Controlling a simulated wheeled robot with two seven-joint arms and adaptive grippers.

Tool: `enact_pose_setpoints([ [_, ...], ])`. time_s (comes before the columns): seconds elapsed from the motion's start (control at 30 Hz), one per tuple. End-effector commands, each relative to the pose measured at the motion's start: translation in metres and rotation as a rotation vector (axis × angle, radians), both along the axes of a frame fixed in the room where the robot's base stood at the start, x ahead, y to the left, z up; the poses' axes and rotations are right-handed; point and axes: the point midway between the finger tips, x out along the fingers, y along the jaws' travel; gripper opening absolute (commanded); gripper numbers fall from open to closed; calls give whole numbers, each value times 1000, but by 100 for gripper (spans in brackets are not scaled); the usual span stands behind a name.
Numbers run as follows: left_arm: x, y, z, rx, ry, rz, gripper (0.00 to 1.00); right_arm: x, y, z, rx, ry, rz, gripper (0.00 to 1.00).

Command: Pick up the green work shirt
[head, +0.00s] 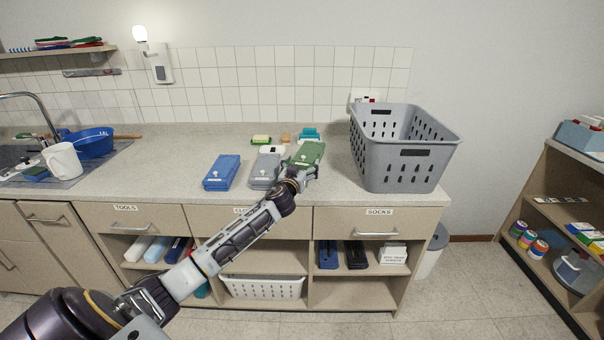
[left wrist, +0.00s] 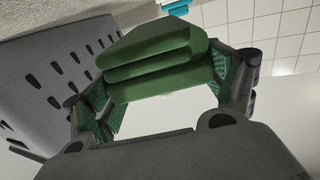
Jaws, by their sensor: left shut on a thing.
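The green work shirt (head: 309,153) is a folded green bundle over the counter, left of the grey basket. My left gripper (head: 302,173) reaches it from the front and is shut on it. In the left wrist view the folded layers of the green shirt (left wrist: 155,62) sit between the two fingers of the left gripper (left wrist: 165,85), which touch its sides. I cannot tell whether the shirt is clear of the counter. My right gripper is not in view.
A grey folded garment (head: 266,168) lies just left of the green one, and a blue one (head: 222,172) further left. The grey slotted basket (head: 402,168) stands close on the right. Small sponges (head: 261,140) lie behind. The counter's left-middle (head: 160,165) is clear.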

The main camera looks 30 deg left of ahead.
Motion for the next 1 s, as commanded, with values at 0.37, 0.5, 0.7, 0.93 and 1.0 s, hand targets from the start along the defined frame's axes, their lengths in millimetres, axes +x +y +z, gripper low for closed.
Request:
enact_pose_setpoints([
  [0.37, 0, 0, 42, 1, -2, 1, 54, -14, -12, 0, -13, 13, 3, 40],
  [0.5, 0, 0, 45, 2, -2, 0, 54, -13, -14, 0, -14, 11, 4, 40],
  [0.7, 0, 0, 45, 1, -2, 0, 54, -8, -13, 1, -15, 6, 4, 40],
  [0.93, 0, 0, 44, 1, -2, 0, 54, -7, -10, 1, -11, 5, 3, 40],
  [1.0, 0, 0, 44, 1, -2, 0, 54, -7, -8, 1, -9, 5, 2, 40],
])
